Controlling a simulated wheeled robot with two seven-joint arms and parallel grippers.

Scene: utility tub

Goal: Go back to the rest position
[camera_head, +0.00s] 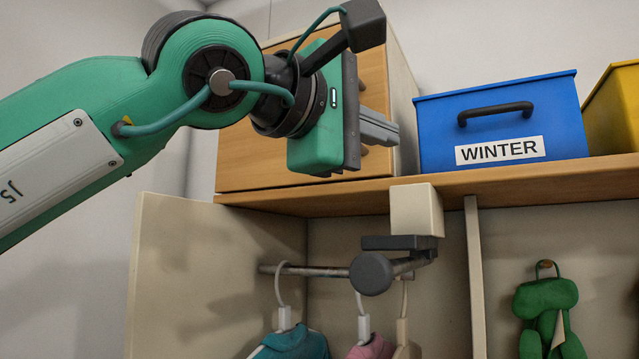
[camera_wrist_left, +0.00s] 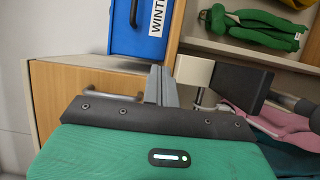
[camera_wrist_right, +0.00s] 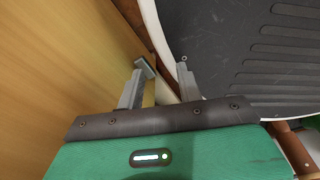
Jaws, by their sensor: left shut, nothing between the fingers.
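My left gripper (camera_head: 385,128) is raised in the head view, in front of the wooden cabinet and left of the blue WINTER box. Its grey fingers are shut with nothing between them. They show end-on and together in the left wrist view (camera_wrist_left: 162,86). My right gripper (camera_wrist_right: 164,72) shows only in the right wrist view. Its two fingers stand apart with no held object visible, close to a light wooden panel (camera_wrist_right: 60,70).
The blue WINTER box (camera_head: 500,125) and a yellow box (camera_head: 615,108) stand on the wooden shelf (camera_head: 560,180). The wooden cabinet (camera_head: 245,150) is behind my left gripper. Below, clothes hang from a rail (camera_head: 320,271); a green item (camera_head: 545,305) hangs at right.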

